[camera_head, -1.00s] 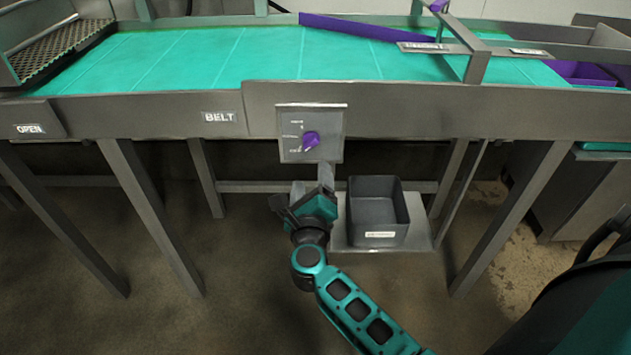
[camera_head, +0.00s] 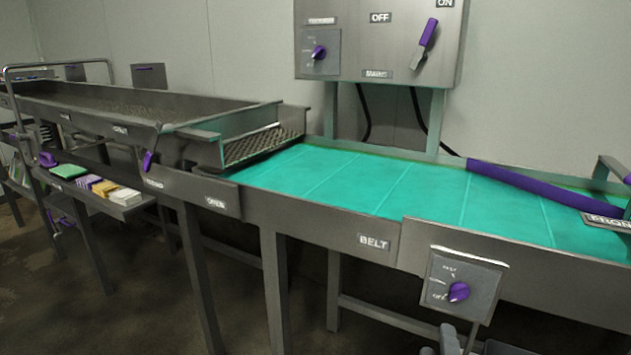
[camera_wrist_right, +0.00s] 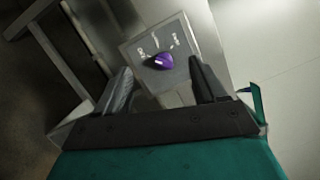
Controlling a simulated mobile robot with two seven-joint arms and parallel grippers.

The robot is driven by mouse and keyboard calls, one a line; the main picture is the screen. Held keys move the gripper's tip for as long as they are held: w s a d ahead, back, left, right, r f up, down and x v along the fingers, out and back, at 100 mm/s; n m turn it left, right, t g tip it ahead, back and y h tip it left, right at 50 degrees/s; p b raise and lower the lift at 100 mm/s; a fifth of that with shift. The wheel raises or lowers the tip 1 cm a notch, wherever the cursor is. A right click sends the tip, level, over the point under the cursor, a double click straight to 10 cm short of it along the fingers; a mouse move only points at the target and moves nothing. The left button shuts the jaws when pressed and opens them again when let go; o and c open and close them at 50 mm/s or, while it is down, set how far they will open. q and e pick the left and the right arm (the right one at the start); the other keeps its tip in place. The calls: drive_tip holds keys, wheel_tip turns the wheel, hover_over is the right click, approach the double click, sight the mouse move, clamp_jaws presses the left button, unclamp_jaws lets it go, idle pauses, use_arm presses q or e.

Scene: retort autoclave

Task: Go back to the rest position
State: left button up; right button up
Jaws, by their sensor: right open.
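My right gripper (camera_head: 452,340) shows only in part at the bottom edge of the head view, just below the belt panel (camera_head: 482,272). In the right wrist view, the two dark fingers of this gripper (camera_wrist_right: 160,68) stand apart with nothing between them. The purple belt knob (camera_head: 458,291) is beyond the fingertips and also shows in the wrist view (camera_wrist_right: 158,61). A gap between fingers and knob seems visible, but its size is hard to tell. My left gripper is in neither view.
The teal conveyor belt (camera_head: 400,190) runs across the scene above the panel. A mains box (camera_head: 380,35) with a purple-handled lever (camera_head: 428,32) is behind it. A long metal trough (camera_head: 110,105) and a shelf with coloured packs (camera_head: 130,203) are at the left.

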drive_tip(key=s+a+f+n+g+y, duration=0.2)
drive_tip(key=s+a+f+n+y, duration=0.1)
drive_tip(key=n, duration=0.8)
drive_tip(key=s+a+f+n+g+y, duration=0.2)
drive_tip(key=s+f+n+y, duration=0.3)
drive_tip(key=n, duration=0.6)
drive_tip(key=s+a+f, duration=0.1)
drive_tip(key=s+f, duration=0.1)
drive_tip(key=s, duration=0.1)
drive_tip(key=shift+s+a+g, duration=0.3)
drive_tip(key=shift+s+g, duration=0.1)
drive_tip(key=s+f+n+g, duration=0.1)
drive_tip(key=s+d+f+n, duration=0.1)
drive_tip(key=s+n, duration=0.1)
drive_tip(key=s+f+n+g, duration=0.1)
drive_tip(key=n, duration=0.1)
drive_tip(key=shift+s+d+f+g+h, duration=0.2)
drive_tip(key=shift+s+d+g+h, duration=0.1)
drive_tip(key=shift+s+h, duration=0.1)
